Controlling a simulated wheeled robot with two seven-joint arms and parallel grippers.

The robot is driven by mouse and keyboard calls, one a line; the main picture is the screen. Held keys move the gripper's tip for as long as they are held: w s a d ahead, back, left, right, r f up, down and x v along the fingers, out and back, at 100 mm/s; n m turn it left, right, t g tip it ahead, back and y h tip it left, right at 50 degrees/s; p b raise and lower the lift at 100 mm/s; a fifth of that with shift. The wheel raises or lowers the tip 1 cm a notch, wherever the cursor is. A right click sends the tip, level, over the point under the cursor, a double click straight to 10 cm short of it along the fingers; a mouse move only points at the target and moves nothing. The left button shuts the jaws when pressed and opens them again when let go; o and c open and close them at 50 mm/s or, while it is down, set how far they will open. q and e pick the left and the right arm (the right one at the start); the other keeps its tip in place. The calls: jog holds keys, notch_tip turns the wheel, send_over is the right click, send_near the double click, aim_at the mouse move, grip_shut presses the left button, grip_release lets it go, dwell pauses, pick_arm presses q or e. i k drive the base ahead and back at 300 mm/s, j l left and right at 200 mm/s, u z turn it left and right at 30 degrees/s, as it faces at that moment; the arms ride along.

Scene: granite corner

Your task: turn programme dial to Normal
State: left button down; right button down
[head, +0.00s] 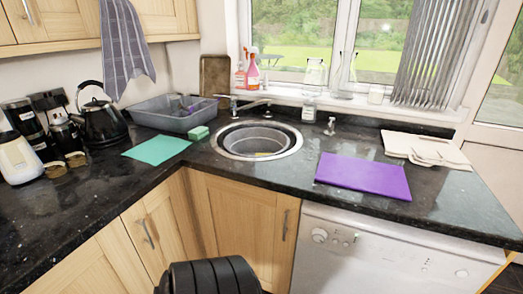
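The white dishwasher (365,264) stands under the counter at the lower right. A round white dial (320,235) sits at the left of its front panel. A second small round knob (462,273) is near the panel's right end. The markings are too small to read, so I cannot tell which setting the dial points to or which knob is the programme dial. Neither of my grippers shows in the head view.
Above the dishwasher, a purple board (363,176) lies on the dark counter (262,191). A round sink (258,140) is left of it. Wooden cupboard doors (240,222) adjoin the dishwasher's left side.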

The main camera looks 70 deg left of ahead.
aim_at(319, 236)
jog(key=u, duration=1.55)
